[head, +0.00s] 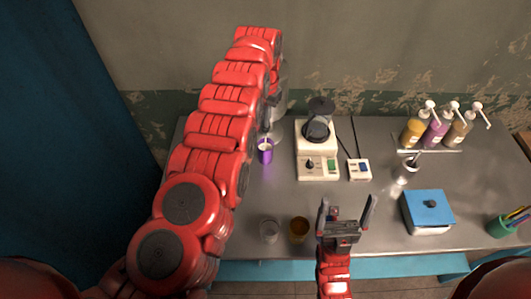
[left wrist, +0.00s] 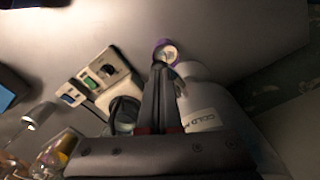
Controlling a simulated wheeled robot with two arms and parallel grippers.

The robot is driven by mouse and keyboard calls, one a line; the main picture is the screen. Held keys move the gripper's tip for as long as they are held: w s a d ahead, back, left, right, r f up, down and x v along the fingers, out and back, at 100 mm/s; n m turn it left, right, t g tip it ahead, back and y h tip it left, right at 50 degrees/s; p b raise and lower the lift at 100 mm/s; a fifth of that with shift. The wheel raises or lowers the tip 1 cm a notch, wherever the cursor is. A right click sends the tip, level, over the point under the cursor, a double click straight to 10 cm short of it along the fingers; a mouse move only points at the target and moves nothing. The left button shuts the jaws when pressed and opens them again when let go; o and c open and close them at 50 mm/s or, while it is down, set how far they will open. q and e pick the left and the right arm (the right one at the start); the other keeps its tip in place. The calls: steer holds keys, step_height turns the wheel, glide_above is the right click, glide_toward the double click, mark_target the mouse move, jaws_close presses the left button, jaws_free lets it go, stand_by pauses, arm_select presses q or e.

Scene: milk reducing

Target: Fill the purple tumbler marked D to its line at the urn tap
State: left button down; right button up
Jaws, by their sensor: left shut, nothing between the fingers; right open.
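The purple tumbler (head: 265,157) stands upright on the grey table, close to the right side of my left arm. In the left wrist view the purple tumbler (left wrist: 161,45) shows its rim and a pale inside, beside the urn. The urn (left wrist: 206,118) is a pale cylinder with a label reading "COLD M…". In the head view my left arm hides most of the urn (head: 281,101). My left gripper (left wrist: 160,66) is shut and empty, its tips near the tumbler and the urn's front. The tap, the letter and the fill line are not clear. My right gripper (head: 346,207) is open and empty near the front edge.
A white appliance with a dark top (head: 318,150) stands right of the tumbler, with a small control box (head: 359,170). Two small glasses stand at the front, one clear (head: 269,230), one amber (head: 299,229). Pump bottles (head: 433,132) and a blue-lidded box (head: 428,208) are at right.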

arm_select(q)
steer(key=shift+r, duration=0.5)
step_height(320, 180, up, 6)
steer(key=shift+p, duration=0.3)
